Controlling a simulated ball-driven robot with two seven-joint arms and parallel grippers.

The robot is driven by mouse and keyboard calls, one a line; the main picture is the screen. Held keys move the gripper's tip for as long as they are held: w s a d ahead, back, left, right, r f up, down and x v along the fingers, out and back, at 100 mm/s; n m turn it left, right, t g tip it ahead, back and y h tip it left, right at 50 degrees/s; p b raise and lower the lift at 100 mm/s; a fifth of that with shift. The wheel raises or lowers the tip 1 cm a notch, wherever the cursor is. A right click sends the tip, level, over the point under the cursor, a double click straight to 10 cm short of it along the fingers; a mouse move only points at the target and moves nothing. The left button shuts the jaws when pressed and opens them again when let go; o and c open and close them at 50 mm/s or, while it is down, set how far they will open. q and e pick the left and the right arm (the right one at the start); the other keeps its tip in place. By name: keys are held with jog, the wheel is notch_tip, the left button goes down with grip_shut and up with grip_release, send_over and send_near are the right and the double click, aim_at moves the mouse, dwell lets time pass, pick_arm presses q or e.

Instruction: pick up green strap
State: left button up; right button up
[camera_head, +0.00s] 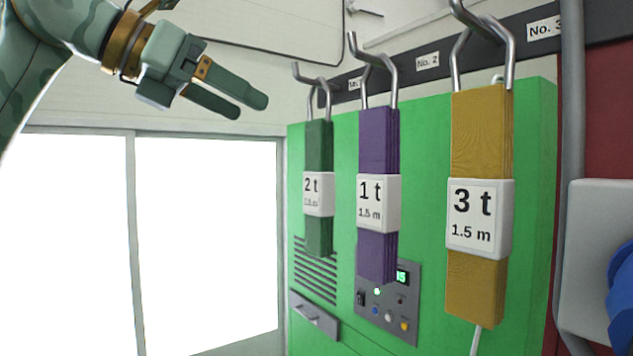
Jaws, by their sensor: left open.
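The green strap (318,228) is a dark green folded bundle with a white label reading 2 t. It hangs from a metal hook at the left end of the rack, in front of a bright green cabinet. My left gripper (254,105) is at the upper left of the head view, to the left of the strap's hook and a little higher than the strap. Its two fingers are apart with nothing between them, and it does not touch the strap. My right gripper is not in the view.
A purple strap (377,255) labelled 1 t and a yellow strap (477,290) labelled 3 t hang to the right on their own hooks. Behind them stands the green cabinet (535,200) with a control panel (411,322). A bright window (205,240) fills the lower left.

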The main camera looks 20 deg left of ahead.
pick_arm(q)
send_near(311, 141)
jog(key=x, duration=0.6)
jog(key=shift+f, duration=0.1)
jog(key=shift+d+f+p, duration=0.1)
jog(key=shift+p, duration=0.2)
jog(key=shift+w+d, duration=0.1)
jog(key=shift+d, duration=0.05)
jog(key=p+x, duration=0.1)
jog(key=x, duration=0.4)
jog(key=shift+w, duration=0.25)
jog(key=shift+s, duration=0.25)
jog(key=shift+c, duration=0.6)
grip_shut()
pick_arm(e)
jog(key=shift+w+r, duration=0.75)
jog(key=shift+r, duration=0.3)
